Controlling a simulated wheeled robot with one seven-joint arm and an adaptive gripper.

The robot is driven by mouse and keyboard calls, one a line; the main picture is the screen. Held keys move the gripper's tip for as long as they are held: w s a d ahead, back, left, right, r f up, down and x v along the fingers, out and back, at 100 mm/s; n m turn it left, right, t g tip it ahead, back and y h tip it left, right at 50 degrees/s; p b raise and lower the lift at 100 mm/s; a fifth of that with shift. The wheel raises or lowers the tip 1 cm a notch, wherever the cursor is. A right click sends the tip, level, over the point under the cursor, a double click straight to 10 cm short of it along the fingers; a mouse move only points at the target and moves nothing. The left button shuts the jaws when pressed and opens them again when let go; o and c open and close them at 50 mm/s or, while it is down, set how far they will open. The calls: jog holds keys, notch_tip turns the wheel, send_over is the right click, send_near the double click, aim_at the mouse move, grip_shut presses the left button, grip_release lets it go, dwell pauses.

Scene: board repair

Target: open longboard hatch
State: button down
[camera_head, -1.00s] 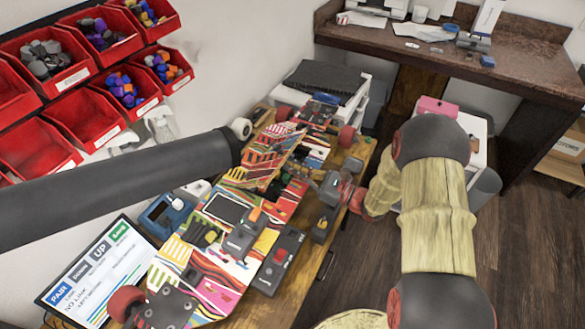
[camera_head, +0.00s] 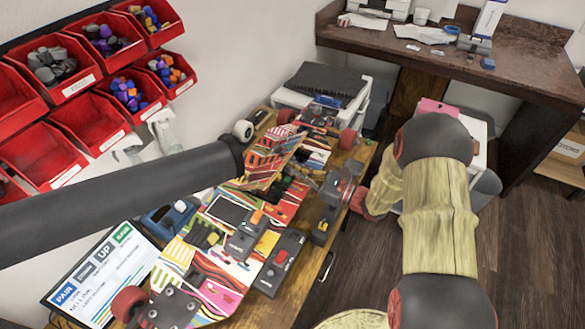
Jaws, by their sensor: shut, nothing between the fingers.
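The longboard (camera_head: 222,283) lies lengthwise on the wooden bench, its deck striped in many colours. Its hatch (camera_head: 267,163), a patterned panel, stands tilted up from the deck beyond the middle. Part of the opening under it shows dark parts. My gripper (camera_head: 306,178) reaches in from the right, shut and empty, with its fingertips close to the raised hatch's right side. I cannot tell whether they touch it. The fingertips are small and partly lost against the deck.
Grey devices with buttons (camera_head: 280,262) and a dark-screened unit (camera_head: 229,208) sit on or beside the deck. A status display (camera_head: 100,275) stands at left. Red bins (camera_head: 88,122) hang on the wall. A white container with a black lid (camera_head: 325,83) stands behind the bench.

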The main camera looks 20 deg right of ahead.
aim_at(287, 159)
jog(key=shift+r, duration=0.2)
jog(key=r+p, duration=0.1)
jog(key=p, duration=0.1)
jog(key=r+p, duration=0.1)
jog(key=p, duration=0.1)
jog(key=r+g+h+p, duration=0.1)
jog(key=p, duration=0.1)
jog(key=shift+w+a, duration=0.35)
jog(key=p, duration=0.1)
jog(key=r+g+h+p, duration=0.1)
jog(key=p, duration=0.1)
jog(key=shift+w+a, duration=0.25)
jog(key=r+p, duration=0.1)
jog(key=p, duration=0.1)
jog(key=w+a+r+g+h+p, duration=0.1)
jog(key=p, duration=0.1)
jog(key=w+a+r+g+h+p, duration=0.1)
jog(key=g+h+p, duration=0.1)
jog(key=p, duration=0.4)
jog(key=shift+w+a+r, duration=0.35)
jog(key=shift+r, duration=0.05)
jog(key=w+a+r+g+h+p, duration=0.1)
jog(key=w+a+g+h+p, duration=0.3)
jog(key=p, duration=1.3)
jog(key=shift+w+a+r+p, duration=0.35)
jog(key=shift+w+a+p, duration=0.05)
jog(key=shift+w+a, duration=0.5)
